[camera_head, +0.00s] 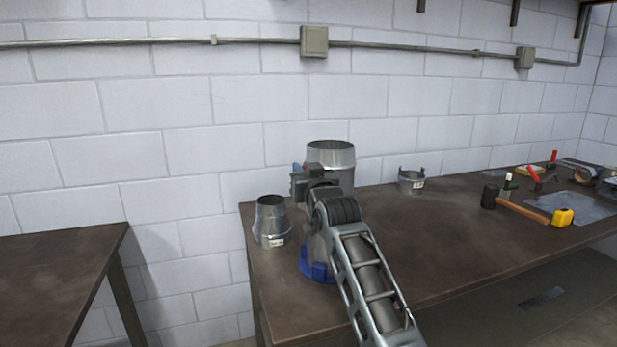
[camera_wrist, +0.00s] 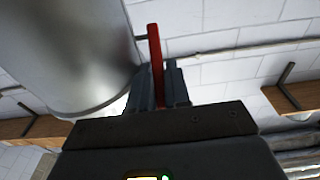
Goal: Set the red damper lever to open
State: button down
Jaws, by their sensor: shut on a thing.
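The red damper lever (camera_wrist: 155,55) stands out as a narrow red bar in the wrist view, beside a large grey metal duct (camera_wrist: 62,45). My gripper (camera_wrist: 158,80) has its two fingers closed around the lever's lower part, one on each side; the upper end sticks out beyond the fingertips. In the head view, my gripper (camera_head: 300,182) is at the left side of the tall metal duct (camera_head: 331,153) on the workbench. My arm hides much of that duct's lower part, and the lever is not clearly visible there.
A smaller tapered duct piece (camera_head: 270,221) stands to the left on the workbench (camera_head: 440,225). A short metal collar (camera_head: 411,182) is behind to the right. A hammer (camera_head: 520,209), a yellow tape measure (camera_head: 563,217) and other tools lie farther right. Another table (camera_head: 60,255) stands at left.

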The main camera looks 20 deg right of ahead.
dwell(0.5)
jog(key=c, duration=1.4)
grip_release()
jog(key=shift+c, duration=0.2)
jog(key=shift+s, duration=0.1)
